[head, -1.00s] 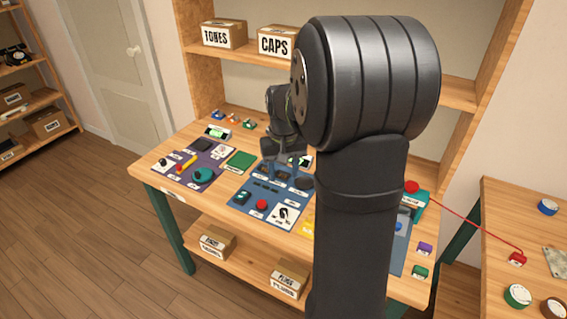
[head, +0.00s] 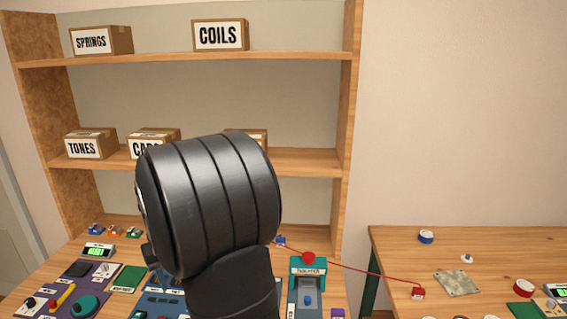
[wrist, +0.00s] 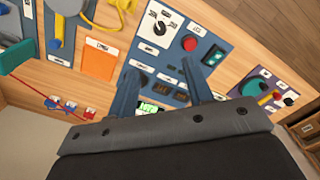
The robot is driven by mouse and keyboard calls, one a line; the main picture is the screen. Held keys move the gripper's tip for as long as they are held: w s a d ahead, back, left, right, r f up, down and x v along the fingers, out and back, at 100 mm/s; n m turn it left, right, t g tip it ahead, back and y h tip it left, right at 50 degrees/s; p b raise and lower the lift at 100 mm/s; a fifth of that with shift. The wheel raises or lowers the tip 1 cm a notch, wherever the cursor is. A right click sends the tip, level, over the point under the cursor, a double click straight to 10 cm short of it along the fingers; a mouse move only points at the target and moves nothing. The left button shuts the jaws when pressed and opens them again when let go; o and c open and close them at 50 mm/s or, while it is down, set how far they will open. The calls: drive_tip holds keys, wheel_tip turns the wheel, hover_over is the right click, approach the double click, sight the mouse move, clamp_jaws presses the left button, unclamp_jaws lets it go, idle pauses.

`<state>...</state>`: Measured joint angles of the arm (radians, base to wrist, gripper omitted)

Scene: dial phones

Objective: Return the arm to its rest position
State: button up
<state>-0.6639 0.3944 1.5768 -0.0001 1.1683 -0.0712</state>
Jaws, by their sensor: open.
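My gripper shows in the wrist view (wrist: 170,85), its two grey-blue fingers apart with nothing between them. It hangs over the workbench, above a blue mat (wrist: 155,58) with a dial card, a red button (wrist: 190,44) and a teal switch block. How far the fingers are above the mat is hard to tell.
A shelf unit (head: 300,58) behind the bench holds labelled boxes, among them COILS (head: 220,35) and TONES (head: 90,144). A purple mat (head: 75,285) lies left.

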wheel_tip(320, 180, down, 16)
drive_tip(key=shift+f, duration=0.2)
drive_tip(key=shift+r, duration=0.1)
idle(0.4)
